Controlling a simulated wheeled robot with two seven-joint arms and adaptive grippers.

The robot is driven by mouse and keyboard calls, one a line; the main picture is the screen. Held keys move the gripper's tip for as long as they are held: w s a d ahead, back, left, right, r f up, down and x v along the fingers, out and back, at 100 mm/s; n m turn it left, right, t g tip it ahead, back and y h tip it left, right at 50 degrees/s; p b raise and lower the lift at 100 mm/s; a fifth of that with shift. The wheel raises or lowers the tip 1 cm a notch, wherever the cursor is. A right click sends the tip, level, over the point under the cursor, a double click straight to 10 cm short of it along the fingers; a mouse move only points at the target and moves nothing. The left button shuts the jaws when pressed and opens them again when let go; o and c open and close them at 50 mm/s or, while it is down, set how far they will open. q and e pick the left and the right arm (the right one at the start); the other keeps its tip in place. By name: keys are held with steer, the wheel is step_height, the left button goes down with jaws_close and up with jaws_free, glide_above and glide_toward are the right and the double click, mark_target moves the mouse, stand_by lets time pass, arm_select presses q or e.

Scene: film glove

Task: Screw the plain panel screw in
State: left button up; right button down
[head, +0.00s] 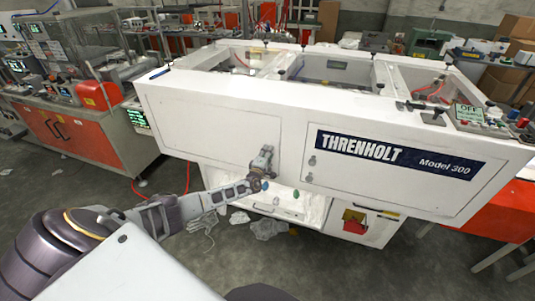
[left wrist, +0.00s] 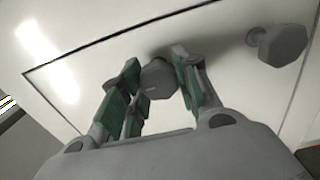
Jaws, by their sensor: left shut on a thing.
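The white Threnholt machine (head: 230,120) has a front panel outlined by a thin dark seam. In the left wrist view a grey faceted panel screw (left wrist: 158,78) sits at the panel face between the green-padded fingers of my left gripper (left wrist: 157,88). The fingers are shut on its head. In the head view my left gripper (head: 264,157) is against the machine front and hides this screw. A second grey screw (left wrist: 280,45) stands out from the panel at the upper right of the wrist view. Whether the held screw is fully seated cannot be told.
Two small knobs (head: 311,161) are on the front, right of my gripper. Under the machine, crumpled clear film (head: 268,228) lies on the floor. A red cabinet machine (head: 75,135) stands at the left. The machine face around my gripper is clear.

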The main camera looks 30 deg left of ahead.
arm_select(q)
steer(key=shift+f, duration=0.1)
steer(key=o, duration=1)
steer(key=shift+s, duration=0.1)
steer(key=shift+s, duration=0.15)
steer(key=shift+v, duration=5.75)
